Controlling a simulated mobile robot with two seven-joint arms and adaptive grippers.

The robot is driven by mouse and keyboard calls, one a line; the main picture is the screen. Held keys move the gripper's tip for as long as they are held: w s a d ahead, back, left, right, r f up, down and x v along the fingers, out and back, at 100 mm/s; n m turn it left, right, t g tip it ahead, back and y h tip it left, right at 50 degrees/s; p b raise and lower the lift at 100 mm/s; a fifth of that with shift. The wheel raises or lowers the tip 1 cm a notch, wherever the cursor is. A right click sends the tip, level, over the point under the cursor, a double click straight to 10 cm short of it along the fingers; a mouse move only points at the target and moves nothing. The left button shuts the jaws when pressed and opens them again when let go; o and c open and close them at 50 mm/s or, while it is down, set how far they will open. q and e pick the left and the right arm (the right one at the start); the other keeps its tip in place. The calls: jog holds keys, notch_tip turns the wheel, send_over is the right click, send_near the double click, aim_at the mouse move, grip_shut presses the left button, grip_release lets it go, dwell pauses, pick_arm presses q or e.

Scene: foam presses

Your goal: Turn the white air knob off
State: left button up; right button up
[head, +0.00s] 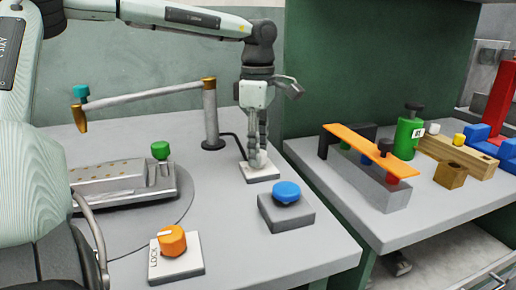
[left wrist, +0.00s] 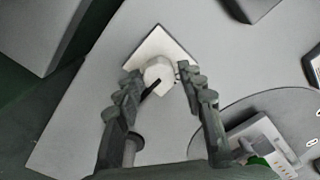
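The white air knob (left wrist: 158,75) stands on a white square plate (left wrist: 172,45) on the grey table. It has a dark pointer line running diagonally toward the lower left in the left wrist view. In the head view the plate (head: 262,174) shows below my left gripper (head: 257,152), which points straight down over it and hides most of the knob. My right gripper is not in view.
A blue button on a grey box (head: 287,212) stands just right of the plate. An orange LOCK knob (head: 172,241) is nearer the front. A post with a lever (head: 211,115) rises left of my gripper. A second table (head: 437,206) holds several parts.

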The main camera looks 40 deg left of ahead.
pick_arm(q)
jog(key=shift+o, duration=0.7)
notch_tip(320, 180, up, 12)
dwell(0.6)
